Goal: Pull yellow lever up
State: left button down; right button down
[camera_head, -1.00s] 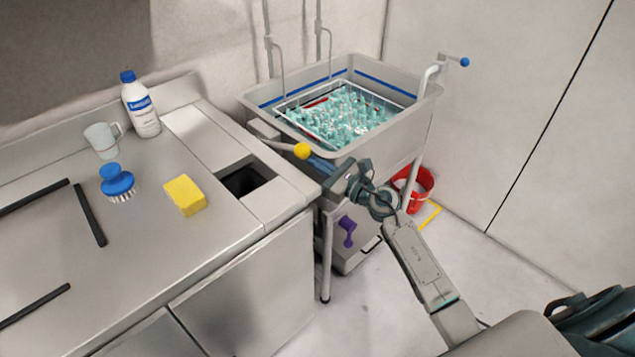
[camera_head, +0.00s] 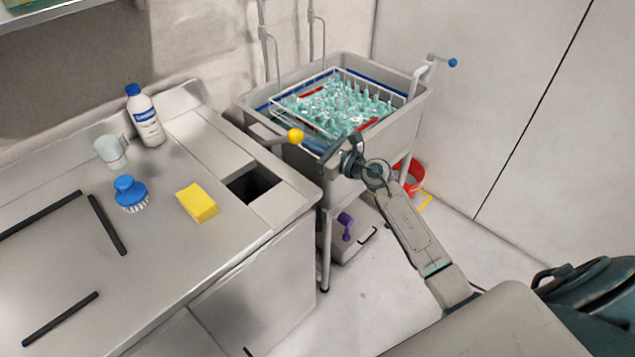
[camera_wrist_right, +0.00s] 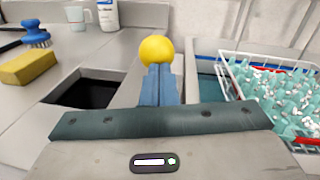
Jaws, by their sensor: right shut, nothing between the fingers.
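The yellow lever shows as a round yellow knob (camera_head: 295,135) on a thin grey rod at the near left side of the grey sink basin (camera_head: 236,99). My right gripper (camera_head: 317,148) is just below and right of the knob, its blue fingers shut and empty. In the right wrist view, the yellow knob (camera_wrist_right: 157,50) sits right at the tips of the blue fingers (camera_wrist_right: 158,84); whether they touch cannot be told. The fingertips hide the knob's lower edge and part of the rod. My left gripper is in neither view.
A wire basket (camera_head: 338,69) of teal spiky pieces stands in the basin, its rim around the basin's top. The counter on the left holds a bottle (camera_head: 146,120), cup (camera_head: 110,152), blue brush (camera_head: 130,190) and yellow sponge (camera_head: 197,203). A square opening (camera_head: 252,185) lies near the lever.

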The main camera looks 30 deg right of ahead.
jog(key=w+r+p, duration=0.1)
jog(key=w+r, duration=0.1)
jog(key=w+a+r+p, duration=0.1)
jog(key=w+r, duration=0.1)
jog(key=r, duration=0.1)
jog(key=w+a+r+p, duration=0.1)
jog(key=w+r, duration=0.1)
jog(key=r, duration=0.1)
jog(key=shift+a+p, duration=0.1)
jog(key=shift+p, duration=0.2)
jog(key=shift+w+a+r, duration=0.25)
jog(key=shift+w+r, duration=0.5)
jog(key=shift+f, duration=0.1)
